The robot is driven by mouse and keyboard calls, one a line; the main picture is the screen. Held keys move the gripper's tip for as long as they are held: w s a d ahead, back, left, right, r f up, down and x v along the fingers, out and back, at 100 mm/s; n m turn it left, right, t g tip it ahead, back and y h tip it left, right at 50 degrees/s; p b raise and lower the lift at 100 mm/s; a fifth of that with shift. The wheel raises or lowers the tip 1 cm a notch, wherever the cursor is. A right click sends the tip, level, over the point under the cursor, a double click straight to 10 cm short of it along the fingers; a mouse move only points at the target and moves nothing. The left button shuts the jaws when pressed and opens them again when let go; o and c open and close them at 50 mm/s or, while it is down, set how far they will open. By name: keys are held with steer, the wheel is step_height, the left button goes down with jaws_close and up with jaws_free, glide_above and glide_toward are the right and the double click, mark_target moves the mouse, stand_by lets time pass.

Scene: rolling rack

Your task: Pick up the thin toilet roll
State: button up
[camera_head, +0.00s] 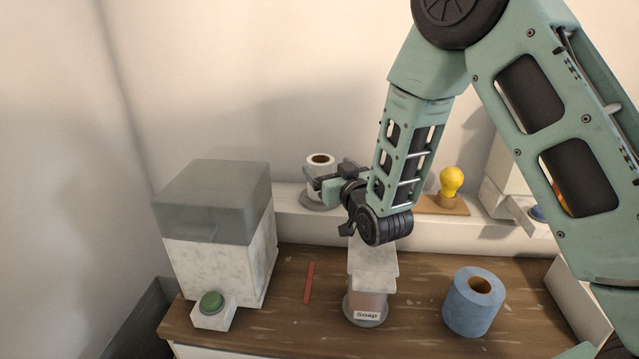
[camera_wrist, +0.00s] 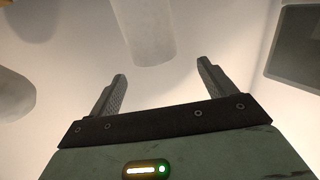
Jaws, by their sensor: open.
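The thin toilet roll (camera_head: 319,162) is white with a brown core and stands upright on a round grey base on the back ledge. My gripper (camera_head: 318,180) overlaps its lower part in the head view, so I cannot tell whether they touch. In the wrist view, my gripper (camera_wrist: 162,72) is open with nothing between its fingers. A pale cylinder (camera_wrist: 145,30), apparently the thin roll, lies beyond the fingertips, toward the left finger. A thicker blue roll (camera_head: 472,304) stands on the wooden counter at the right.
A soap dispenser (camera_head: 368,300) stands below my gripper. A box with a grey lid (camera_head: 213,203) and a green button (camera_head: 212,303) are at left. A red strip (camera_head: 309,283) lies on the counter (camera_head: 275,325). A yellow bulb (camera_head: 451,182) stands on the ledge at right.

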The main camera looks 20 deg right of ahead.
mark_target(317, 160)
steer(key=shift+w+d+f+b, duration=0.1)
steer(key=shift+w+f+b, duration=0.1)
steer(key=shift+f+b, duration=0.8)
steer(key=w+p, duration=0.1)
steer(key=w, duration=0.1)
steer(key=w+p, duration=0.1)
steer(key=w, duration=0.1)
steer(key=w+p, duration=0.2)
steer(key=shift+w+a+r, duration=0.15)
steer(key=shift+a+r, duration=0.05)
steer(key=shift+a, duration=0.05)
steer(key=shift+w+a+f, duration=0.1)
steer(key=shift+w+f, duration=0.05)
steer(key=shift+w, duration=0.45)
steer(key=c, duration=1.1)
